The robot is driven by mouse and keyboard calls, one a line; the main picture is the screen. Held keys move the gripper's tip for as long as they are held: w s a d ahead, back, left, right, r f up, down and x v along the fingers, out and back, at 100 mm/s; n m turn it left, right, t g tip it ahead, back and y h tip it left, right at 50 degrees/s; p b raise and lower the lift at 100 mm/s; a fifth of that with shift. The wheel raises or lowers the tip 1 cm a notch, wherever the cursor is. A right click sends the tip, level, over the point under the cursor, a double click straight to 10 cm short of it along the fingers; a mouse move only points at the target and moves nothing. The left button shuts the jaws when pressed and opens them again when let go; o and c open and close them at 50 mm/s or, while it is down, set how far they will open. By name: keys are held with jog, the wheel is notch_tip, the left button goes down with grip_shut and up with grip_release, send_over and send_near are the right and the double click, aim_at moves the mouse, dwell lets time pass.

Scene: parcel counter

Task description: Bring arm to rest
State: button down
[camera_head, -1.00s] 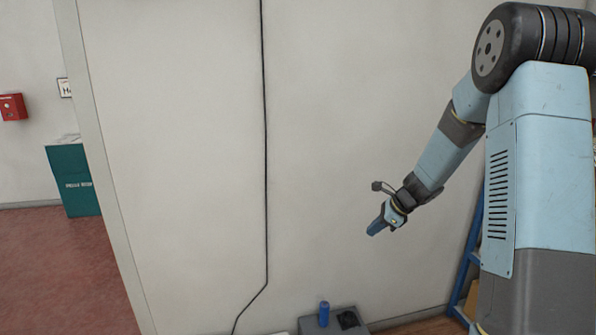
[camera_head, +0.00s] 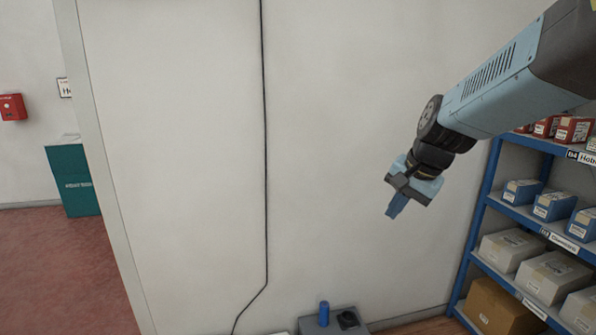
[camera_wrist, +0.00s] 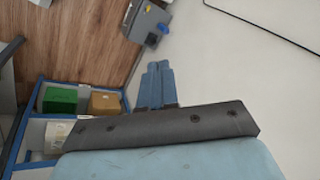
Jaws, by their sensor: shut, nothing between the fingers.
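My gripper (camera_head: 396,205) hangs from my light blue and grey arm in the right half of the head view, in front of the bare wall. Its blue fingers are closed together and point down and slightly left. Nothing is held between them. In the wrist view my gripper (camera_wrist: 158,68) shows its two blue fingers side by side, touching or nearly so, with the pale wall to their right. The gripper is clear of everything in the head view.
A blue shelf rack (camera_head: 478,215) with several boxes stands at the right, behind my arm. A grey unit (camera_head: 333,320) with a blue cylinder (camera_head: 324,313) is low by the wall. A cable (camera_head: 265,180) runs down the wall. A teal bin (camera_head: 74,180) stands far left.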

jog(key=s+d+r+n+t+h, duration=0.1)
jog(key=s+n, duration=0.6)
jog(key=s, duration=0.7)
notch_tip(320, 180, up, 2)
jog(key=shift+s+d+r+t+h, duration=0.2)
jog(key=shift+s+d+t+h, duration=0.1)
jog(key=shift+d+h, duration=0.55)
jog(key=c, duration=1.8)
grip_release()
jog(key=shift+d, duration=0.1)
